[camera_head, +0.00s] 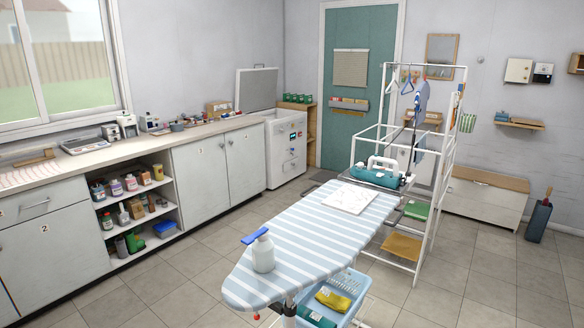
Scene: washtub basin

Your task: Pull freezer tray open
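A white chest-type appliance (284,160), which looks like the freezer, stands at the back left, at the end of the counter. Its grey-white lid (257,91) stands raised against the wall. Its front carries a small green display and dark round parts. Its inside is hidden from this angle, and I cannot make out a tray in it. Neither of my grippers shows in this view.
A striped ironing board (305,236) with a spray bottle (263,252) fills the front middle. A blue basket (341,291) sits under it. A white drying rack (431,200) stands right. Cabinets (217,175) line the left wall. Tiled floor (205,262) is clear between.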

